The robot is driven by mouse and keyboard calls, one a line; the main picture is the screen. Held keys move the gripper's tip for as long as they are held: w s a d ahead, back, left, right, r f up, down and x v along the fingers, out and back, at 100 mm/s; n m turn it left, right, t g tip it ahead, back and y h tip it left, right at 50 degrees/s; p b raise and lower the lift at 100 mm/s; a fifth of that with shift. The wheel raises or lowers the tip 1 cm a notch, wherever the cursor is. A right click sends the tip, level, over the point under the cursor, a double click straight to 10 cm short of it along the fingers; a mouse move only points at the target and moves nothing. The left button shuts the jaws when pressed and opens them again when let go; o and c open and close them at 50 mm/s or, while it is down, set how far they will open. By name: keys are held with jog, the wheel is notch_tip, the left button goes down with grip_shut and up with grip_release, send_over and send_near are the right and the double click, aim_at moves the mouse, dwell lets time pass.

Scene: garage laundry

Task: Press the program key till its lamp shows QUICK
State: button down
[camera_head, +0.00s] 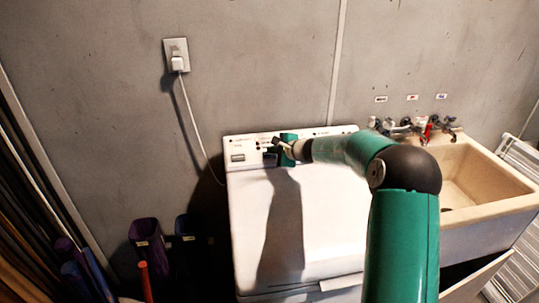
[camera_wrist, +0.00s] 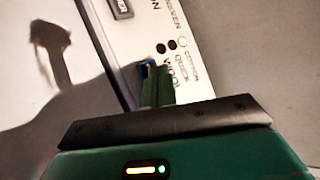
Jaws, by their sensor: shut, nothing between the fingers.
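The white washing machine (camera_head: 332,215) stands against the wall, with its control panel (camera_head: 237,145) along the back. In the wrist view the panel (camera_wrist: 135,45) carries three round lamps beside the words COTTON, QUICK and WOOL. The lamp in line with COTTON (camera_wrist: 182,41) is pale with a reddish rim and looks lit. The QUICK lamp (camera_wrist: 172,46) and the WOOL lamp (camera_wrist: 160,48) are dark. A blue key (camera_wrist: 146,67) shows partly behind my fingertips. My gripper (camera_head: 284,147) is shut and empty, its tips (camera_wrist: 155,80) at the key; I cannot tell if they touch.
A beige sink (camera_head: 480,180) with taps (camera_head: 425,127) stands right of the machine. A plugged cord (camera_head: 190,115) runs down from the wall socket (camera_head: 176,50). Dark bins (camera_head: 148,240) stand at the left. The machine's lid (camera_head: 330,250) is clear apart from my shadow.

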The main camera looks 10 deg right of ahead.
jog(key=shift+w+f, duration=0.2)
jog(key=shift+f, duration=0.55)
dwell(1.1)
jog(key=shift+s+r, duration=0.4)
jog(key=shift+r, duration=0.5)
jog(key=r, duration=0.1)
jog(key=s+r, duration=0.1)
jog(key=r, duration=0.1)
jog(key=s+r, duration=0.1)
jog(key=shift+r, duration=0.4)
